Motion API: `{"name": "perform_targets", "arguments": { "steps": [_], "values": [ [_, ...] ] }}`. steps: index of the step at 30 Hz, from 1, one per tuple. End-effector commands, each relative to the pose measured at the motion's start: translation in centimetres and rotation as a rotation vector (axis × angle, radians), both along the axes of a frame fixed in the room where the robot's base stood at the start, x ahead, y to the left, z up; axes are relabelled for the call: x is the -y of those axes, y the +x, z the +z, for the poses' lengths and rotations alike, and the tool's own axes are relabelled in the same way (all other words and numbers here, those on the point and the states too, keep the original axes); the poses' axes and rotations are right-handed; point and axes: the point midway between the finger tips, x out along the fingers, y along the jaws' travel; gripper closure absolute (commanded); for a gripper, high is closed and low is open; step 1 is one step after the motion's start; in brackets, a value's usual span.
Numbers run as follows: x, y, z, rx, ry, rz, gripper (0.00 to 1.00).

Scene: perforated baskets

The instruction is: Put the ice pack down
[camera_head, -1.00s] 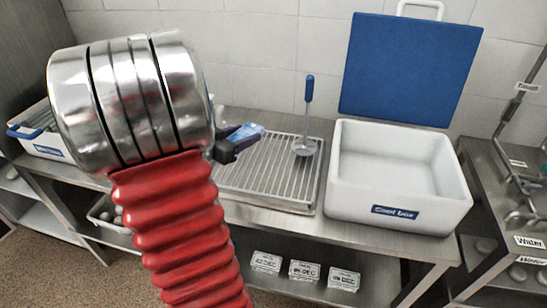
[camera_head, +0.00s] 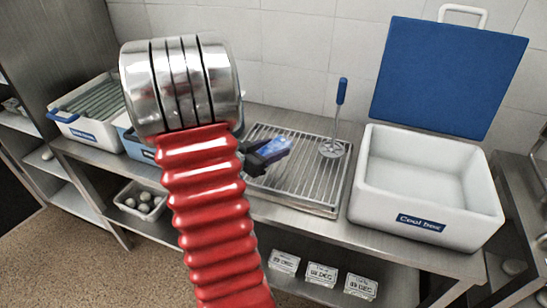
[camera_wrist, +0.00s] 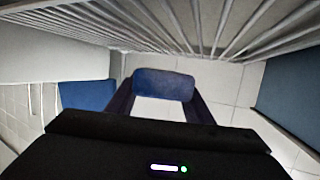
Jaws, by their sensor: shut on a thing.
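The ice pack (camera_head: 278,147) is a small translucent blue pack. In the head view my gripper (camera_head: 266,156) is shut on it, at the left part of the metal wire rack (camera_head: 322,205). Whether the pack touches the rack is hard to tell. In the wrist view the blue pack (camera_wrist: 164,84) sits between the two dark fingers, with the rack's bars (camera_wrist: 200,25) along the top of the picture. My red ribbed arm hides part of the counter and the rack's left side.
An open, empty white cool box (camera_head: 425,225) stands right of the rack, its blue lid (camera_head: 450,75) raised behind. A ladle-like tool (camera_head: 334,145) stands on the rack. A white bin (camera_head: 90,130) and a blue container (camera_head: 135,145) are at left. The rack's front is clear.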

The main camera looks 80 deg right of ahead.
Motion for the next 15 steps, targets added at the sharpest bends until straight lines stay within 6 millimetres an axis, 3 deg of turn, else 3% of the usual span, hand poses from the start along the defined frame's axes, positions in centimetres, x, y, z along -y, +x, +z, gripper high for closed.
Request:
{"name": "perform_targets", "arguments": {
  "steps": [9, 15],
  "values": [
    [0.0, 0.1, -0.2, -0.001, -0.001, 0.001, 0.8],
    [0.0, 0.1, -2.1, -0.002, 0.003, 0.003, 0.8]
  ]
}}
